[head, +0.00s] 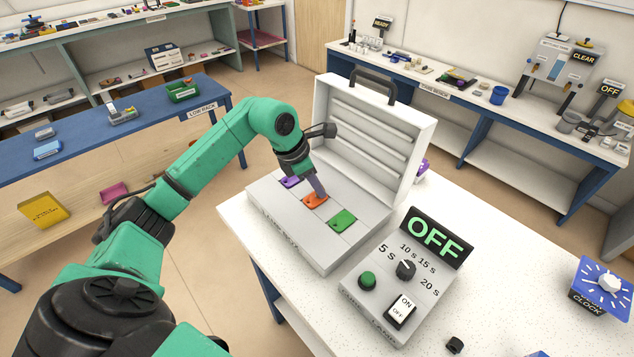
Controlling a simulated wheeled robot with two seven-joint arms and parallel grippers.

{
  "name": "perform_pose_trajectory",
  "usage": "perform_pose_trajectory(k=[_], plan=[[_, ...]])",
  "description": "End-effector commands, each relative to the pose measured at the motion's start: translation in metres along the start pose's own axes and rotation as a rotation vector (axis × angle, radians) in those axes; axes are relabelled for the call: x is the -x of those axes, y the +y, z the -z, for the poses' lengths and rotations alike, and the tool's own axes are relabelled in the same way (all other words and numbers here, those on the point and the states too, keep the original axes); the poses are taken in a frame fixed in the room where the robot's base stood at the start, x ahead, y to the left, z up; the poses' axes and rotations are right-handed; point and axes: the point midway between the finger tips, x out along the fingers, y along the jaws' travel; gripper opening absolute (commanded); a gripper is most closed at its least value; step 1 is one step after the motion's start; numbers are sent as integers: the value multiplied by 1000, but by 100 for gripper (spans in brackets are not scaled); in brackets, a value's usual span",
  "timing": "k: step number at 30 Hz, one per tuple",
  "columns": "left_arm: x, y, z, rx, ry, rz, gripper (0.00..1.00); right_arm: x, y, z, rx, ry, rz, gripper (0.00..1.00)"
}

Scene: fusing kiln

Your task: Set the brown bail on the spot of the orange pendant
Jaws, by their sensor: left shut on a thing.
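The orange pendant (312,203) lies in the middle of the open white lamp box (290,237), between a purple pendant (290,182) and a green pendant (342,219). My left gripper (318,193) points down with its fingertips right at the orange pendant, covering part of it. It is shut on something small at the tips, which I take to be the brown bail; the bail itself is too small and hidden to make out. I cannot tell whether it touches the pendant. My right gripper is not in view.
The box's raised lid (375,140) stands behind the gripper. A control panel (398,290) with a sign reading OFF (436,237) sits in front of the box. A blue clock (603,287) and a small black item (455,345) are on the white table, whose right part is mostly clear.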

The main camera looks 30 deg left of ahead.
Motion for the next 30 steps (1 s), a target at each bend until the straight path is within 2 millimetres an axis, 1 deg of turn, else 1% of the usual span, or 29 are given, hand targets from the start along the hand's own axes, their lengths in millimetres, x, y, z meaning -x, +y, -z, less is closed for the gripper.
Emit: perform_pose_trajectory(k=[6, 9, 10, 11, 12, 20, 23, 24, 26, 29, 30], plan=[[-1, 0, 0, 0, -2, -2, 0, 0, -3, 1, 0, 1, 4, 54], [-5, 0, 2, 0, -1, -2, 0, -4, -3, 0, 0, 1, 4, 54], [-5, 0, 2, 0, -2, -2, 24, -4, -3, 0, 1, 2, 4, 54], [-4, 0, 1, 0, -2, -2, 36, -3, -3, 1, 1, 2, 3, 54], [-4, 0, 1, 0, -2, -1, 51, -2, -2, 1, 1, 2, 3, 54], [-3, 0, 1, 0, -1, -1, 51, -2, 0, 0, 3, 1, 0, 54], [2, 0, -1, 0, -2, -1, 51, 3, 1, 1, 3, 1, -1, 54], [4, 1, 0, -1, -2, -3, 51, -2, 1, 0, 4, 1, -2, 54], [13, 2, 0, -1, -3, -6, 51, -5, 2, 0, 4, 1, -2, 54], [38, 2, 1, -1, -4, -9, 51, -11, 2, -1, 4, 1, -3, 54], [50, 2, 1, -1, -4, -9, 51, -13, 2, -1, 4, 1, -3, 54]])
